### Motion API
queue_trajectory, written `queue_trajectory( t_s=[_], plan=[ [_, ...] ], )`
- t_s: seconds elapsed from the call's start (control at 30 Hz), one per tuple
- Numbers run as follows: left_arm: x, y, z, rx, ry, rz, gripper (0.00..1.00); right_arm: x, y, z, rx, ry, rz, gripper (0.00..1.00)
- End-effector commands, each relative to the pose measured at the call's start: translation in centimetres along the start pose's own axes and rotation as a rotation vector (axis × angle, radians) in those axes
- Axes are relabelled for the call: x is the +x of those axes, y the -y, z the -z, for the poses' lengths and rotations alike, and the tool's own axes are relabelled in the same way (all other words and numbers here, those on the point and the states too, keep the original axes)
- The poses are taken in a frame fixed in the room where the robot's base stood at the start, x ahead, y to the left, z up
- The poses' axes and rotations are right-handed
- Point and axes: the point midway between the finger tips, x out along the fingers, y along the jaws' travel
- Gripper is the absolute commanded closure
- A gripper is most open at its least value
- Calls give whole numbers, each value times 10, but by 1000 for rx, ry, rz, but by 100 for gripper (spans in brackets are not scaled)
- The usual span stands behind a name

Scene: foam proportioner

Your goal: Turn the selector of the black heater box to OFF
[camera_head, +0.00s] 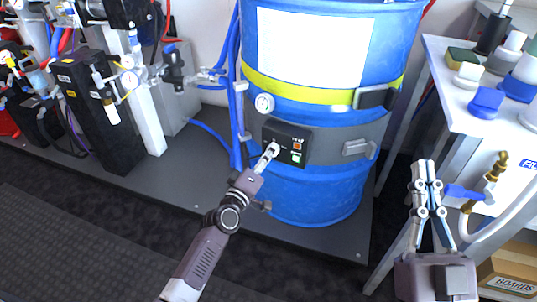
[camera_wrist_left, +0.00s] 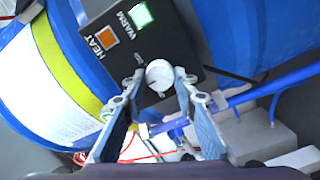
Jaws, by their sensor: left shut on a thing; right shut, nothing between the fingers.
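The black heater box (camera_head: 305,149) is mounted on the grey band of the blue drum. It also shows in the left wrist view (camera_wrist_left: 170,35), with an orange square (camera_wrist_left: 106,38) marked HEAT and a bright green square (camera_wrist_left: 141,15) marked WARM. My left gripper (camera_head: 272,150) reaches the lower left of the box and is shut on the round, pale selector (camera_wrist_left: 159,76). The selector's pointing direction is hard to tell, and no OFF mark is readable. My right gripper (camera_head: 424,165) is shut and empty, apart from the box, in front of the white table.
The blue drum (camera_head: 315,200) stands on a dark platform, with a round gauge (camera_head: 264,103) and a latch (camera_head: 358,148) near the box. Blue hoses (camera_head: 234,70) run down its left side. A white table (camera_head: 450,105) with bottles and a brass valve (camera_head: 493,175) is at right.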

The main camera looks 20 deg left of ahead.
Motion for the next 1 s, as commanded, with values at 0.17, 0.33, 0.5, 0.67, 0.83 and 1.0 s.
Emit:
queue_trajectory(
  t_s=[0.17,0.33,0.5,0.67,0.83,1.0],
  plan=[
    [0,1,1,-1,-2,1,98,0,0,0,0,1,0,100],
    [0,1,1,0,-2,1,72,0,0,0,0,1,0,100],
    [0,0,1,0,-1,1,56,0,0,0,0,1,0,100],
    [0,0,0,0,-1,0,56,0,0,0,0,1,0,100],
    [-3,1,0,0,0,1,56,0,0,1,-2,-2,0,100],
    [-23,1,0,0,0,2,56,0,0,1,-1,-1,0,100]
  ],
)
